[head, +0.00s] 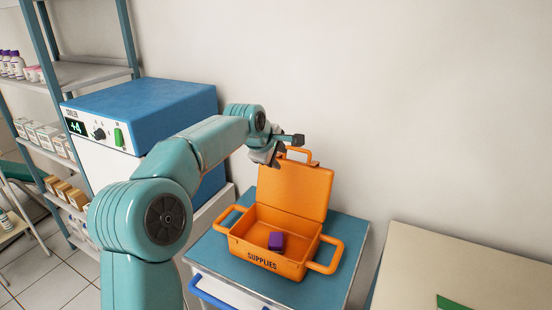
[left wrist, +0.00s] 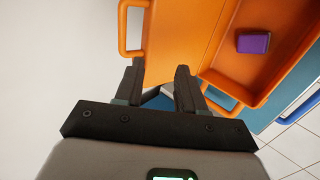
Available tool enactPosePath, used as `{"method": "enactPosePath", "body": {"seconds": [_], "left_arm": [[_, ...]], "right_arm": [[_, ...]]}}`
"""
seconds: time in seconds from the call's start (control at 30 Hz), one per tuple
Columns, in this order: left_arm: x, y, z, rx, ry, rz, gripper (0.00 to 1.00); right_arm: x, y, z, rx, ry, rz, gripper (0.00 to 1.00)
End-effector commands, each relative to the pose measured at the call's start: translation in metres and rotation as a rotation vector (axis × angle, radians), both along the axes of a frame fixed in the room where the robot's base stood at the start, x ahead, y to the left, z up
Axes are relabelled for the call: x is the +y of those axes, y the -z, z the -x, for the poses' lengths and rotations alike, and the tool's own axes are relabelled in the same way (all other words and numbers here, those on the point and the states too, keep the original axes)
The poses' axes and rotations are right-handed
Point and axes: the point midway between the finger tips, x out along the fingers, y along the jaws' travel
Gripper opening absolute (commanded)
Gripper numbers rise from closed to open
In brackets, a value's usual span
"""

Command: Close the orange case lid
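The orange case (head: 274,261) stands on a teal-topped cart with its lid (head: 296,190) raised upright at the back. A small purple box (head: 276,241) lies inside the case. My left gripper (head: 287,151) is at the upper left of the lid, close to its handle (head: 297,152). In the left wrist view, the two dark fingers (left wrist: 158,70) are apart with nothing held between them. The orange lid (left wrist: 183,35), its handle (left wrist: 124,28) and the purple box (left wrist: 252,43) show beyond the fingertips. Whether a finger touches the lid I cannot tell. My right gripper is out of view.
A blue-topped cooler (head: 150,105) stands behind my left arm. Shelves (head: 85,75) with bottles and boxes are at the left. The cart top (head: 343,228) has little free room around the case. A beige table (head: 450,265) is at the lower right.

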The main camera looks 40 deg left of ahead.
Motion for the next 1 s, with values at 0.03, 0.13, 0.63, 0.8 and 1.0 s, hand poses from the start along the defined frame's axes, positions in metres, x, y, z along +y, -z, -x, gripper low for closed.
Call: {"method": "enactPosePath", "body": {"seconds": [0.03,0.13,0.63,0.8,1.0], "left_arm": [[0.000,-0.003,0.002,-0.002,0.000,-0.001,0.39],[-0.004,-0.015,0.011,-0.005,-0.001,-0.002,0.39],[-0.030,-0.104,0.090,0.001,0.001,-0.002,0.39],[-0.034,-0.116,0.102,0.003,0.001,-0.001,0.39],[-0.035,-0.118,0.104,0.003,0.000,0.000,0.39]], "right_arm": [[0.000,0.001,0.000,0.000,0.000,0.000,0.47],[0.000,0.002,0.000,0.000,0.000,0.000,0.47],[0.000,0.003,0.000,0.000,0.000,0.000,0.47],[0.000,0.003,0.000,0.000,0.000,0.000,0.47],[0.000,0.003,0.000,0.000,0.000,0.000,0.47]]}}
